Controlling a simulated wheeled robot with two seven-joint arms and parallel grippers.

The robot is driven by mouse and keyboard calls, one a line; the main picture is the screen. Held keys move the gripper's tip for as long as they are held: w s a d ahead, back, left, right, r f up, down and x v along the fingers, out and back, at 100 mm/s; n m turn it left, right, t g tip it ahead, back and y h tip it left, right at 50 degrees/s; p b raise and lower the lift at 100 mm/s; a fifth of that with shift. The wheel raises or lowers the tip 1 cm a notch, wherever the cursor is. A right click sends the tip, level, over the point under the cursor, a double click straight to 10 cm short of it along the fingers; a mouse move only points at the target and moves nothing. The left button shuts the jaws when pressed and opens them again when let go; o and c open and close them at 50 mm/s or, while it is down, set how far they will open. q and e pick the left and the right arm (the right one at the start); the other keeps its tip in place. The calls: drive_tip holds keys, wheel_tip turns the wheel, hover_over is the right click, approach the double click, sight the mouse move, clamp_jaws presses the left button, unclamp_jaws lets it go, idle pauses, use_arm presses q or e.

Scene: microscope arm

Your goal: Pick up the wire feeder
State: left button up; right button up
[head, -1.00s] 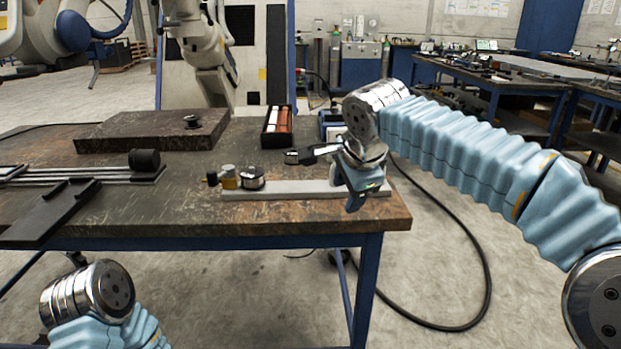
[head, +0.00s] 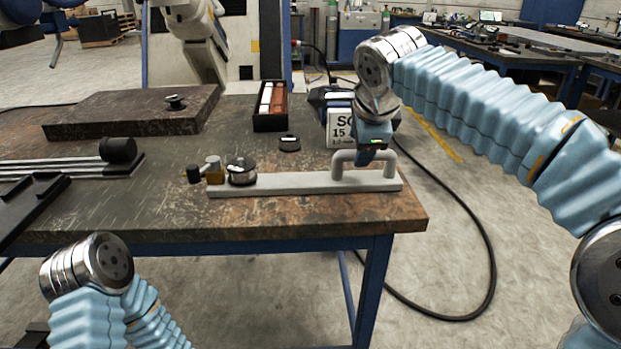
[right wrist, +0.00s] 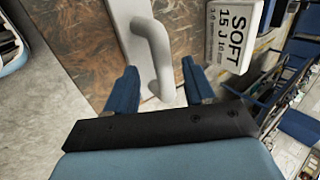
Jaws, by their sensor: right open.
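The wire feeder appears to be the light grey bar (head: 290,183) lying along the table's front right edge, with a raised grey handle (head: 389,165) at its right end and a dark spool (head: 241,171) and brass part at its left end. In the right wrist view, the handle (right wrist: 155,45) lies between the two blue fingers.
A box marked SOFT 15 (head: 341,127) stands just behind the handle. A small dark round part (head: 290,143) and a black tray with red and white rods (head: 270,122) lie behind the bar. A dark slab (head: 130,112) is at back left. A cable runs on the floor at right.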

drive_tip(key=x, duration=0.5)
drive_tip(key=shift+w+d+f, duration=0.1)
drive_tip(key=shift+w+f, duration=0.1)
clamp_jaws()
drive_tip(key=shift+r, duration=0.15)
